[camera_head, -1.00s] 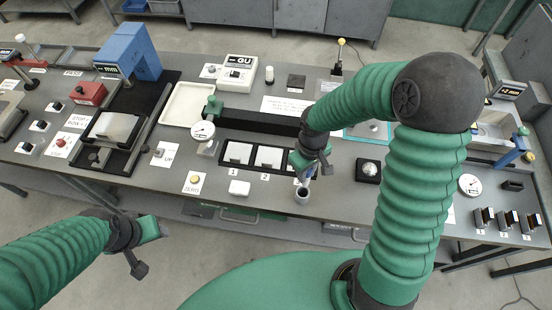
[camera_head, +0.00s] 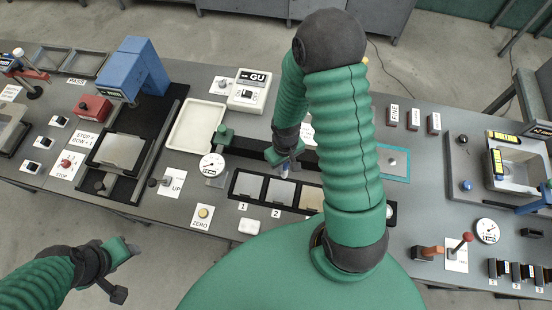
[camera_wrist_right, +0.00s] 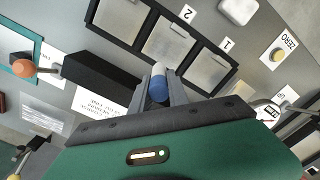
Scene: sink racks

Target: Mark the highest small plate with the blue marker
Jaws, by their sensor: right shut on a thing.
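My right gripper (camera_head: 285,160) is shut on the blue marker (camera_wrist_right: 158,88), which sits between its fingers in the right wrist view. It is just behind the black tray (camera_head: 234,184) with the small plates, apart from them. Plate 1 (camera_head: 248,187) and plate 2 (camera_head: 280,192) are grey squares. A third, tan-looking plate (camera_head: 312,198) is partly hidden by my right arm. In the wrist view, plate 1 (camera_wrist_right: 206,72) and plate 2 (camera_wrist_right: 166,45) show clearly. I cannot tell which plate is highest. My left gripper (camera_head: 133,248) hangs off the bench's front edge; its jaws are unclear.
A dial gauge (camera_head: 211,166) on a black bar stands left of the tray. A white ZERO button card (camera_head: 203,215) and a white block (camera_head: 249,227) lie in front. A white tray (camera_head: 197,125) and GU meter (camera_head: 249,90) stand behind.

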